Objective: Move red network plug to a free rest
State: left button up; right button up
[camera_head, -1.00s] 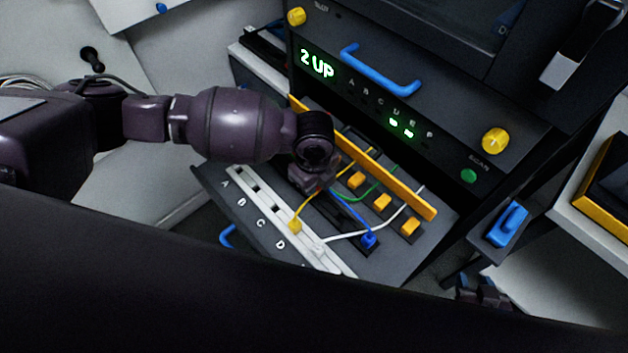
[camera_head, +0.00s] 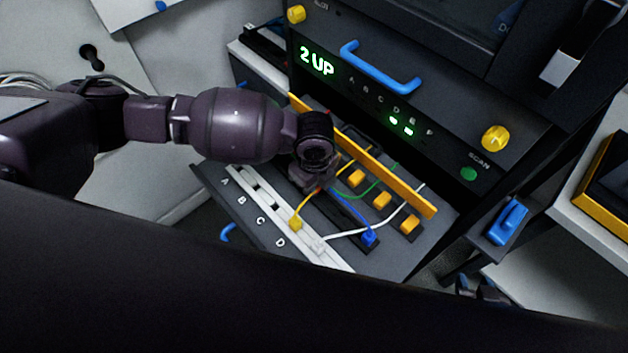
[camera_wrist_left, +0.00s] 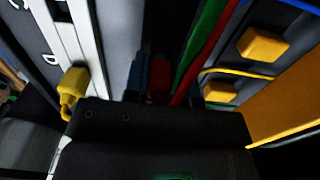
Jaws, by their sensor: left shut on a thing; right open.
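The red network plug (camera_wrist_left: 158,78) shows dark and partly hidden at the tips of my left gripper (camera_wrist_left: 155,97) in the left wrist view. A red cable (camera_wrist_left: 205,55) runs up and right there. In the head view my left gripper (camera_head: 318,182) is over the sloped panel, shut, and its wrist hides the plug. The white lettered strip (camera_head: 262,205) has dark slots near A and B; a yellow plug (camera_head: 296,223) sits near D. My right gripper (camera_head: 482,290) is open, low at the right.
Orange blocks (camera_head: 382,201) and a long yellow bar (camera_head: 370,160) border the panel's back. The black unit with a blue handle (camera_head: 382,72) rises behind.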

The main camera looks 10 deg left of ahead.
pick_arm(q)
jog(key=shift+f, duration=0.15)
pick_arm(e)
jog(key=shift+w+r, duration=0.1)
jog(key=shift+w, duration=0.05)
pick_arm(q)
jog(key=shift+f, duration=0.2)
pick_arm(e)
jog(key=shift+w+r, duration=0.2)
jog(key=shift+w, duration=0.1)
pick_arm(q)
jog(key=o, duration=0.8)
jog(key=shift+c, duration=0.2)
jog(key=shift+o, duration=1.2)
pick_arm(e)
jog(key=shift+s+f, duration=0.25)
jog(key=shift+s, duration=0.2)
pick_arm(q)
jog(key=o, duration=0.4)
jog(key=shift+o, duration=0.3)
pick_arm(e)
jog(key=shift+w+r, duration=0.1)
jog(key=shift+w, duration=0.1)
jog(key=shift+w, duration=0.1)
